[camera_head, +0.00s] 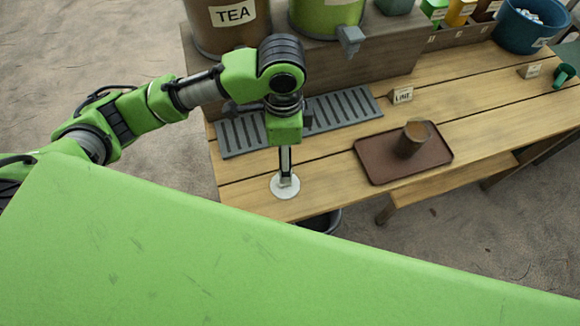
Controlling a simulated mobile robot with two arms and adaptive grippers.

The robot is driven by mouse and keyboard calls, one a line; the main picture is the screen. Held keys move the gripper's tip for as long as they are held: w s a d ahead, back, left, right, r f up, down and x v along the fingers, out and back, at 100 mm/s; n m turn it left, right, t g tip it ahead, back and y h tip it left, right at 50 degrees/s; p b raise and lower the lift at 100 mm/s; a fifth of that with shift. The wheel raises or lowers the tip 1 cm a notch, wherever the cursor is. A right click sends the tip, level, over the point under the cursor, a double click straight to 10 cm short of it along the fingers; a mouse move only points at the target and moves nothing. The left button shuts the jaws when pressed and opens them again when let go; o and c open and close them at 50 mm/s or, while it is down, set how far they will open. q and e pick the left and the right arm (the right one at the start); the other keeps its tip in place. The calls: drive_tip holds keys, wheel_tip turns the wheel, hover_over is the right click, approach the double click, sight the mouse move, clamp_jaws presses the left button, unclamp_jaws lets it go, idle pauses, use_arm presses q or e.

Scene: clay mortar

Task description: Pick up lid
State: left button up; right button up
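The lid (277,192) is a small, round, pale disc near the front edge of the wooden table, left of the brown tray. My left gripper (286,177) points straight down over the lid's middle, with its fingertips at the lid. The fingers line up as one narrow column from this angle, so I cannot tell whether they are closed on it. I cannot tell whether the lid rests on the table or is slightly above it. My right gripper is not in view.
A brown tray (375,160) holds a brown cup (413,139). A grey slatted drip grate (345,108) lies behind my gripper. A TEA dispenser (215,28) and a green dispenser (325,14) stand at the back. A blue bucket (526,32) stands back right.

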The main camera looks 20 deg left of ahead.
use_arm(q)
approach(288, 192)
drive_tip(key=shift+w+a+f, duration=0.8)
drive_tip(key=shift+w+f, duration=0.15)
drive_tip(key=shift+a+f+p, duration=0.1)
drive_tip(key=shift+f+p, duration=0.2)
drive_tip(key=shift+f, duration=2.7)
drive_tip(key=c, duration=0.8)
